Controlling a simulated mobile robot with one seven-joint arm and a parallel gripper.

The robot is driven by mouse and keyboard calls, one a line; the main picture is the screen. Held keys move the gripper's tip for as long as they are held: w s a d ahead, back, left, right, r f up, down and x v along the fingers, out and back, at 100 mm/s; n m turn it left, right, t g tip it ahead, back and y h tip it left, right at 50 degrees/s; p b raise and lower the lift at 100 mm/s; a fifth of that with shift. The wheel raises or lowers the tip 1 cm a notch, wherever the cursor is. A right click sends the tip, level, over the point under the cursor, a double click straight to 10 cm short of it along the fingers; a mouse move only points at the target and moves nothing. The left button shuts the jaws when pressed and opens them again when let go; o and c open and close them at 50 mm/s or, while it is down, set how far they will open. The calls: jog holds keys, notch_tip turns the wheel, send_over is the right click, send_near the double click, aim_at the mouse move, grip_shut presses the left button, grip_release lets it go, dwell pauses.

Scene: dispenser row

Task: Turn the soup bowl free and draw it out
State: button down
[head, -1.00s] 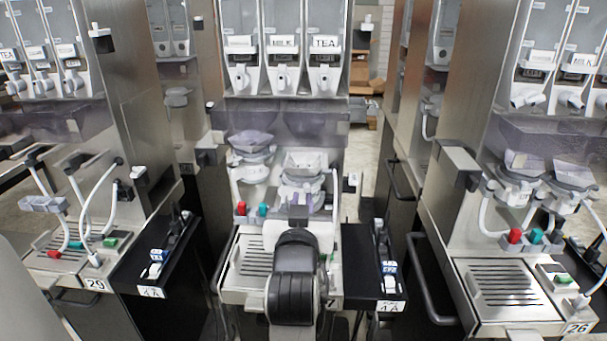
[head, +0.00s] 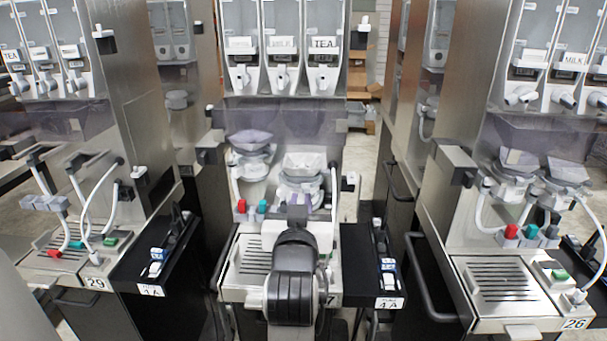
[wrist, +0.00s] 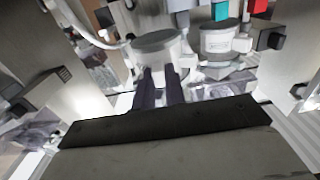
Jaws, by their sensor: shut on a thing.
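Two grey-white bowl units with clear funnel tops sit under the canisters of the middle machine. The right one (head: 302,182), which I take to be the soup bowl, is directly ahead of my arm; it also shows in the wrist view (wrist: 157,45) as a grey-topped round cup. My gripper (wrist: 160,84) has its dark fingers close together, shut on the lower part of this bowl. The bowl looks upright and still in its place in the machine. The left bowl unit (head: 251,150) stands apart from my gripper.
Red, teal and grey blocks sit beside the bowls, including the red block (head: 241,206). A slotted drip tray (head: 254,262) lies below. A black side shelf (head: 372,262) stands at the right. Similar machines flank both sides, with narrow gaps between.

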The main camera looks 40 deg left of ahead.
jog(key=shift+b+v, duration=1.1)
jog(key=shift+b, duration=2.65)
jog(key=shift+b+v, duration=1.35)
jog(key=shift+b, duration=0.3)
jog(key=shift+s+d+b, duration=0.2)
jog(key=shift+s+b, duration=0.1)
jog(key=shift+b, duration=0.3)
jog(key=shift+b+v, duration=1.7)
jog(key=shift+b, duration=0.2)
jog(key=shift+s+r, duration=0.15)
